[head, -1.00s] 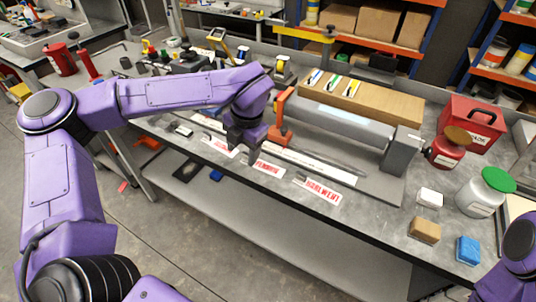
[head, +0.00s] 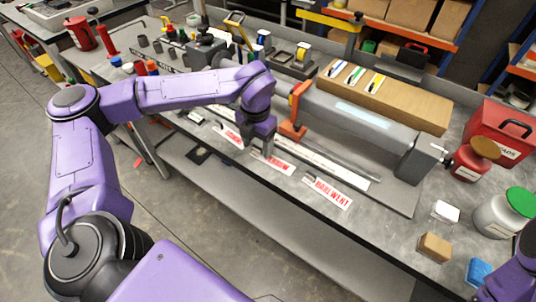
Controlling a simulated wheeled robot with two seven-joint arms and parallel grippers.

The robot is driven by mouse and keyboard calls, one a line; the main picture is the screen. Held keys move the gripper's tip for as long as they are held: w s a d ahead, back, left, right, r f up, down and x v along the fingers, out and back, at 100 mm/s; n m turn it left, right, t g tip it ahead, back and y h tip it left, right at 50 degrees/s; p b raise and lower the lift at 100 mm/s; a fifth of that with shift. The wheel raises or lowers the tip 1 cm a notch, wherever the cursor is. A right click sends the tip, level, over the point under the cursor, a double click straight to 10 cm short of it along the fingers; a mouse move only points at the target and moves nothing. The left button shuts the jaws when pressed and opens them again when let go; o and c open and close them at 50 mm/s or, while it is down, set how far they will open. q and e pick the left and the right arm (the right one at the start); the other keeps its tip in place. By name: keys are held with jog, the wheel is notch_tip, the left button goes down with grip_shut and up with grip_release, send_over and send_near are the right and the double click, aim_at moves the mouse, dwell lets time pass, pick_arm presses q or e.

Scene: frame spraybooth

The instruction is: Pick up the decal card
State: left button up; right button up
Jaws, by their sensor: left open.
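Three white decal cards with red lettering lie in a row along the bench's front edge in the head view: a left card (head: 233,138), a middle card (head: 279,165) and a right card (head: 332,194). Which one the task means I cannot tell. My left gripper (head: 258,153) points down at the left end of the middle card, open and with nothing seen between its fingers. It hides part of that card's end. Whether the fingertips touch it I cannot tell. Part of my right arm shows at the lower right corner; its gripper is out of view.
An orange bracket (head: 295,112) stands just right of my left gripper, beside a long grey cylinder (head: 350,117). A white strip (head: 325,168) lies behind the cards. A cardboard-coloured block (head: 434,247), a blue block (head: 479,271) and a green-lidded jar (head: 500,215) stand at right.

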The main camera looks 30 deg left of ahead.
pick_arm(q)
jog(key=shift+f, duration=0.1)
jog(key=c, duration=1.1)
